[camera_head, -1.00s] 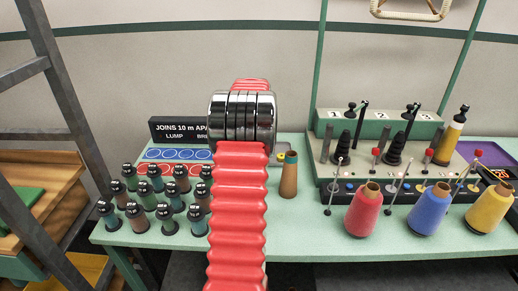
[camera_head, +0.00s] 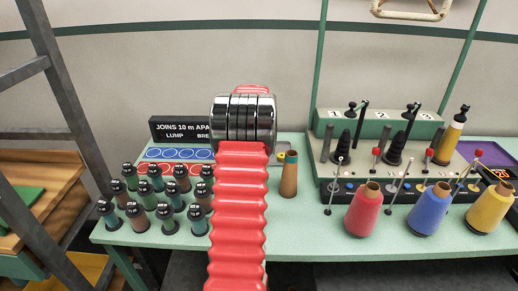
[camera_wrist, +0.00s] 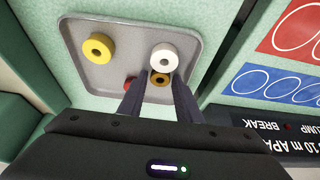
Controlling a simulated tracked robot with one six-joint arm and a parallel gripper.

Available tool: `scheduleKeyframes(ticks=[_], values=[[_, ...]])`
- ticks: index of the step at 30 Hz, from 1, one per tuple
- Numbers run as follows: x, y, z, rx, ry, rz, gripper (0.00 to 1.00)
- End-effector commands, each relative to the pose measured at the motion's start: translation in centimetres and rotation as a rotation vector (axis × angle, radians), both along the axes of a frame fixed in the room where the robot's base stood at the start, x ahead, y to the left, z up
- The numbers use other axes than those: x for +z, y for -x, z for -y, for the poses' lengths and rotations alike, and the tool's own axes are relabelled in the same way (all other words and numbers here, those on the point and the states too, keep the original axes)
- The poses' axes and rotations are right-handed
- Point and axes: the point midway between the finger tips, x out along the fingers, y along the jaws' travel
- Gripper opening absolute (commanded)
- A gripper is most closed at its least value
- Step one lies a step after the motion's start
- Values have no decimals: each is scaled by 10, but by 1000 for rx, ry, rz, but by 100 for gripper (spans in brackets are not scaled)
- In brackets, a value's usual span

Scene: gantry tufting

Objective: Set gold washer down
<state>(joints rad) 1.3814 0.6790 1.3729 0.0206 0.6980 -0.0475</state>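In the wrist view, a brownish gold washer (camera_wrist: 160,79) sits between the two fingertips of my gripper (camera_wrist: 160,82), which look closed against its sides. It is over a grey tray (camera_wrist: 130,35), close to a white washer (camera_wrist: 164,56); I cannot tell whether it touches the tray. A yellow washer (camera_wrist: 98,48) lies in the tray further left. A red washer (camera_wrist: 130,83) is partly hidden by a finger. In the head view my red-sleeved arm hides the gripper and most of the tray.
A board with red ring marks (camera_wrist: 290,32) and blue ring marks (camera_wrist: 275,83) is beside the tray. Several dark-capped bobbins (camera_head: 160,200) stand left of my arm. A brown cone (camera_head: 289,175) stands close on its right, with red (camera_head: 363,212) and blue (camera_head: 428,213) cones beyond.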

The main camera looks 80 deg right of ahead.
Motion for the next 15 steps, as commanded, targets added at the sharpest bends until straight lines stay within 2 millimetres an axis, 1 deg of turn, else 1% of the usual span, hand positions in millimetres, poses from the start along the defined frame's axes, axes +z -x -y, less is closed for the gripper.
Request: scheduleKeyframes(ticks=[5, 8, 15], values=[[6, 0, -1, 0, 1, 0, 31], [14, 1, -4, 0, 2, 0, 31], [47, 4, -17, 0, 3, 1, 31]])
